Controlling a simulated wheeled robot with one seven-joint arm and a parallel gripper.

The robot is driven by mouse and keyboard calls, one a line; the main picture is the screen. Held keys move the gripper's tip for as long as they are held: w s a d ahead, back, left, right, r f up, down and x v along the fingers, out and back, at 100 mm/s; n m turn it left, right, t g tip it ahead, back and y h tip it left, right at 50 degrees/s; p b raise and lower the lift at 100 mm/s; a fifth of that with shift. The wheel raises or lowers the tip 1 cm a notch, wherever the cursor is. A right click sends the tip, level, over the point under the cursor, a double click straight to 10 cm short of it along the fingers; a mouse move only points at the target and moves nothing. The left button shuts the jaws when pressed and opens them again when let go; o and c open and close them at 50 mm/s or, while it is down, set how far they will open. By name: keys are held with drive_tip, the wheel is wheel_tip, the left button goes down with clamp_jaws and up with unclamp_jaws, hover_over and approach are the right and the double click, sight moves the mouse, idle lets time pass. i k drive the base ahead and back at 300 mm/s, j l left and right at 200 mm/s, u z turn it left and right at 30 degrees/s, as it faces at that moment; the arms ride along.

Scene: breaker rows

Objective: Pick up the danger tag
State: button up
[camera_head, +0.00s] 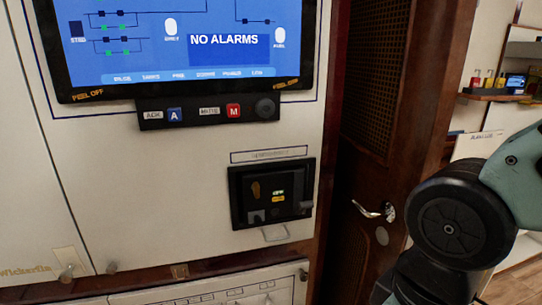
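I cannot make out a danger tag for sure in this view. My arm shows at the right edge as a teal link and a round black joint, in front of the wooden door. The fingers of my gripper are not in view.
The white cabinet (150,205) bears a screen reading "NO ALARMS" (190,50) and a button strip (208,111). A wooden door (350,150) with a metal handle (374,210) stands to the right, with shelves (495,97) beyond.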

sight(474, 82)
drive_tip(key=u, duration=0.5)
drive_tip(key=z, duration=1.45)
drive_tip(key=i+z, duration=0.3)
drive_tip(key=i, duration=1.1)
